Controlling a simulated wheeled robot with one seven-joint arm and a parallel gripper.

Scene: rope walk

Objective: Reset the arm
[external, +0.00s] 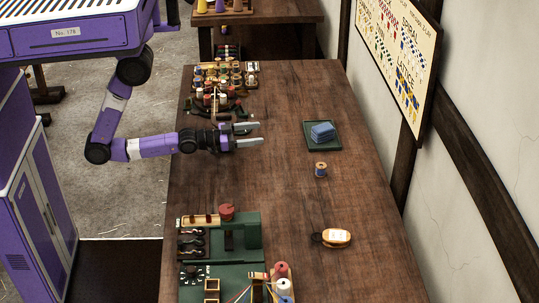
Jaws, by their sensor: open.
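My gripper (258,134) reaches in over the left part of the long wooden table (275,190). Its two grey fingers point right and are apart, with nothing between them. My purple and white arm is bent at the elbow and stretches out to the right, roughly level. The height of the fingers above the table is hard to tell.
A rack of spools (222,85) stands just behind my gripper. A green tray (323,135) holding a blue block and a small blue spool (320,170) are to the right. A yellow-orange item (336,237) lies farther forward. A green machine (219,237) and coloured spools (283,285) stand front left. The table middle is clear.

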